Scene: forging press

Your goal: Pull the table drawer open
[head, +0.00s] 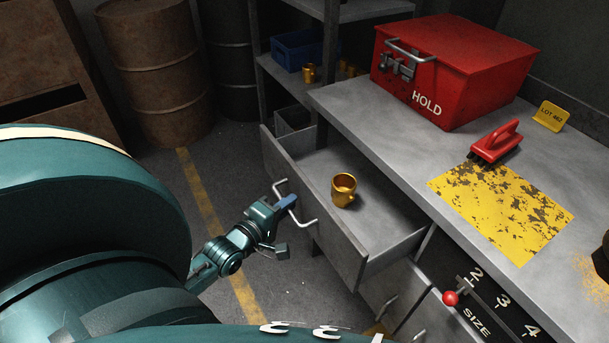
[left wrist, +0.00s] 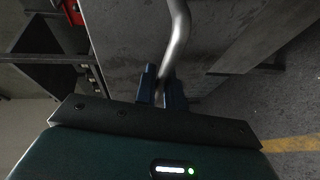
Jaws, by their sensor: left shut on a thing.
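The grey table drawer (head: 330,226) stands pulled out from the table, and its inside shows. A brass-coloured mug (head: 343,190) stands upright inside it. My left gripper (head: 287,201) is at the drawer's front, shut on the bent metal drawer handle (head: 301,218). In the left wrist view the handle (left wrist: 179,35) runs down between the two blue fingertips (left wrist: 160,88). My right gripper is not in view.
On the grey tabletop (head: 350,98) are a red HOLD box (head: 450,70), a red brush (head: 495,143), a yellow worn patch (head: 500,210) and a yellow lot tag (head: 552,116). A red-knobbed lever (head: 450,298) is at lower right. Barrels (head: 150,70) stand behind. Floor left of the drawer is clear.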

